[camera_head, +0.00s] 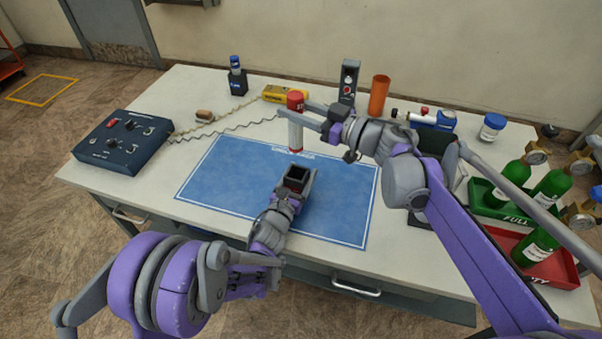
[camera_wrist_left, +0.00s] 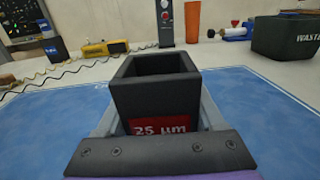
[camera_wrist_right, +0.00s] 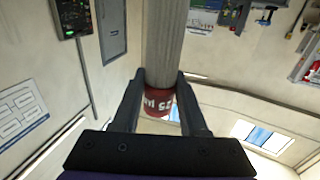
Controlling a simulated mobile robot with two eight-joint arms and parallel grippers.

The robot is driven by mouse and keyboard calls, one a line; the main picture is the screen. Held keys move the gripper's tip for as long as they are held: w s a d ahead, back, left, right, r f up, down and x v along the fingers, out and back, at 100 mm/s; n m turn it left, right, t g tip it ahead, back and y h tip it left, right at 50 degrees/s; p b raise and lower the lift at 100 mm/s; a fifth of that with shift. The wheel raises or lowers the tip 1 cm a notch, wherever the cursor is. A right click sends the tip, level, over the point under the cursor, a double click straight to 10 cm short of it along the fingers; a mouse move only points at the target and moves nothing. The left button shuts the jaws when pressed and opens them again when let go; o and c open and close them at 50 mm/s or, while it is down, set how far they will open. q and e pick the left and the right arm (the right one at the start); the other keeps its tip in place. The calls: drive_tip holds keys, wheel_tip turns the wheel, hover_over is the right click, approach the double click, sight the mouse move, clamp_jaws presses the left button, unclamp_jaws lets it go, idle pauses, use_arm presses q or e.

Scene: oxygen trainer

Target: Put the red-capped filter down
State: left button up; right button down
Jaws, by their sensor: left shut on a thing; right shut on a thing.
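The red-capped filter has a red cap (camera_head: 295,98) and a pale grey body (camera_head: 295,134). It stands upright near the far edge of the blue mat (camera_head: 220,180); I cannot tell whether it touches the mat. My right gripper (camera_head: 306,113) is shut on it at the red cap. The right wrist view shows the red band (camera_wrist_right: 158,101) between the fingers, its lettering partly hidden. My left gripper (camera_head: 296,182) is shut on a black open square holder (camera_wrist_left: 155,92) with a red "25 µm" label, over the mat. The holder looks empty, and stands apart from the filter.
A control box (camera_head: 124,141) stands left. A dark waste bin (camera_wrist_left: 284,36) and green bottles (camera_head: 537,247) are right. The mat's left part is clear.

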sight(297, 165)
use_arm(q)
drive_tip(key=shift+c, duration=0.6)
use_arm(e)
drive_tip(key=shift+s+r+m+t+h, duration=0.1)
drive_tip(key=shift+r+m+t+h, duration=0.15)
drive_tip(key=shift+m+t+h, duration=0.25)
wheel_tip(297, 165, down, 18)
drive_tip(key=shift+r, duration=0.1)
drive_tip(key=shift+c, duration=2.2)
unclamp_jaws()
